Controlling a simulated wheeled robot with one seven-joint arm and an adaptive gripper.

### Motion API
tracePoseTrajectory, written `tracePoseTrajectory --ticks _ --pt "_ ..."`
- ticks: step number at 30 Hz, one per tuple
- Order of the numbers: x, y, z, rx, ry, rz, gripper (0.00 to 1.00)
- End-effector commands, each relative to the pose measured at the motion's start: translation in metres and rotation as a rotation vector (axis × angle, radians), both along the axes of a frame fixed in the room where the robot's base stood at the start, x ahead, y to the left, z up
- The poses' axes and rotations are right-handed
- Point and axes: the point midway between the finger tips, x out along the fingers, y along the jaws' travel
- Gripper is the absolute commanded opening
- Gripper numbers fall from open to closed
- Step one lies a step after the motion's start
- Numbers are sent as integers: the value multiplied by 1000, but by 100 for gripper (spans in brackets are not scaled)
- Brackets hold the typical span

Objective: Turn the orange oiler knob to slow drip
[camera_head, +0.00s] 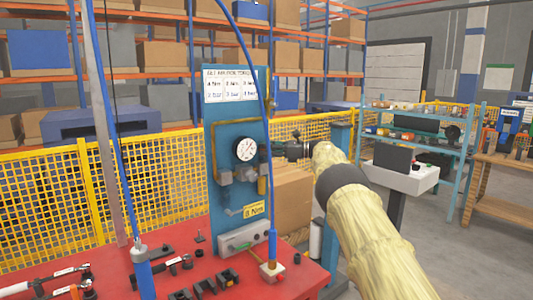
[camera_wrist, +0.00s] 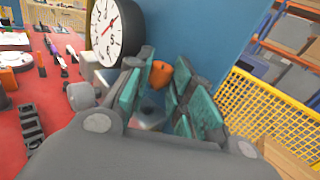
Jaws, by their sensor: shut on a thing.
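The orange oiler knob (camera_wrist: 158,74) shows in the wrist view between the teal-padded fingers of my gripper (camera_wrist: 160,88). The gripper is shut on the knob; the fingers hide part of it. In the head view my gripper (camera_head: 292,150) reaches in from the right to the right edge of the blue panel (camera_head: 227,118), and the knob cannot be made out there. A round white pressure gauge (camera_head: 245,149) is on the panel, left of the gripper. The gauge also shows large in the wrist view (camera_wrist: 113,30). The knob's drip setting cannot be read.
A red table (camera_head: 195,284) holds tools and fittings below the panel. A blue hose (camera_head: 266,100) hangs in front of the panel. A yellow mesh fence (camera_head: 50,200) and shelving with boxes stand behind. A cardboard box (camera_head: 292,200) is below my gripper.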

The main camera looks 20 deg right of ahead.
Motion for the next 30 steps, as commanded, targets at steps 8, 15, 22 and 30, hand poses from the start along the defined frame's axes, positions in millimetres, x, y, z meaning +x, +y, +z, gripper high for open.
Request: tracePoseTrajectory --ticks 8,15,22,30 --pt "1 -2 0 1 -1 30 0" --pt "1 -2 1 0 -1 40 0" --pt "1 -2 1 2 -1 41 0" --pt "1 -1 1 0 -1 41 31"
